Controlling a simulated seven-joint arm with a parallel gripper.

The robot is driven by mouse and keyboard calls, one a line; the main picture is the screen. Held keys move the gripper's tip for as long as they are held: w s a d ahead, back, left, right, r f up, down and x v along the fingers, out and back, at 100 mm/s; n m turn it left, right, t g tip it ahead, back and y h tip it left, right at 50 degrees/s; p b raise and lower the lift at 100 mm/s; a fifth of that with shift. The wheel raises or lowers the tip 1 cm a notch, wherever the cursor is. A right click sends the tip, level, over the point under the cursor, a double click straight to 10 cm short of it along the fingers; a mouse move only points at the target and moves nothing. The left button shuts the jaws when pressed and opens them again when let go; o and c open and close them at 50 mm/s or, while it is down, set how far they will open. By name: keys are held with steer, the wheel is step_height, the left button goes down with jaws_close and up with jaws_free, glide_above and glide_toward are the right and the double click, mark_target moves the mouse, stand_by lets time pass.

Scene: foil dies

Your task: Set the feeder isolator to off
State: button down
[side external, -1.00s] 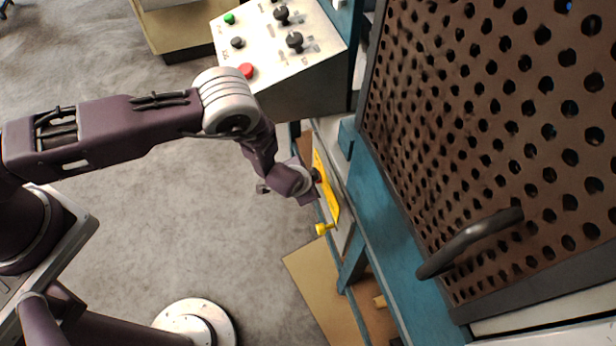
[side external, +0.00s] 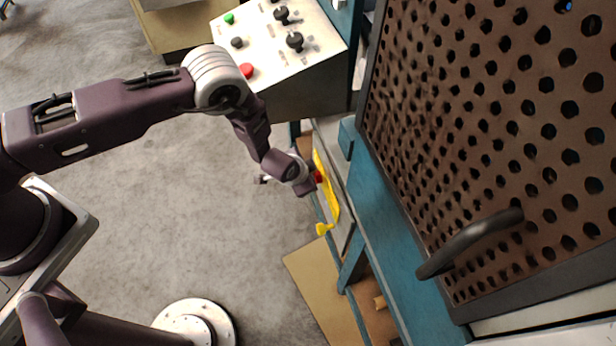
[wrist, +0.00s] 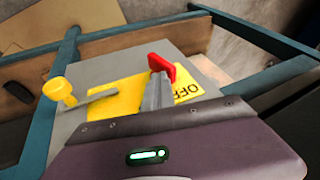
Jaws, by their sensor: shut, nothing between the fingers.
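The feeder isolator is a yellow plate (wrist: 118,95) with a red handle (wrist: 162,67) on a grey box front. The word OFF shows on the plate to the right of the handle in the wrist view. In the side view the plate (side external: 327,185) is edge-on and the red handle (side external: 318,176) shows just past my fingers. My gripper (wrist: 157,92) is shut and empty, its fingers right at the red handle. I cannot tell whether they touch. The fingers hide the handle's lower part, so its exact setting is unclear.
A yellow knob (wrist: 60,92) sticks out beside the plate; it also shows in the side view (side external: 324,229). A blue frame (side external: 385,235) and a perforated brown guard with a dark handle (side external: 470,243) stand to the right. A sloped control panel (side external: 268,45) is above.

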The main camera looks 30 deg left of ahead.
steer(key=shift+w+a, duration=0.1)
steer(key=shift+a, duration=0.05)
steer(key=shift+w+a+r+g+h, duration=0.2)
steer(key=shift+w+a+g+h, duration=0.15)
steer(key=shift+g+h, duration=0.35)
steer(key=shift+w+a, duration=0.4)
steer(key=shift+w, duration=0.05)
steer(key=shift+w+a+f, duration=0.45)
steer(key=shift+w+a, duration=0.2)
steer(key=shift+a, duration=0.05)
steer(key=shift+w+a+f, duration=0.45)
steer(key=shift+w+a, duration=0.2)
steer(key=shift+a+f, duration=0.15)
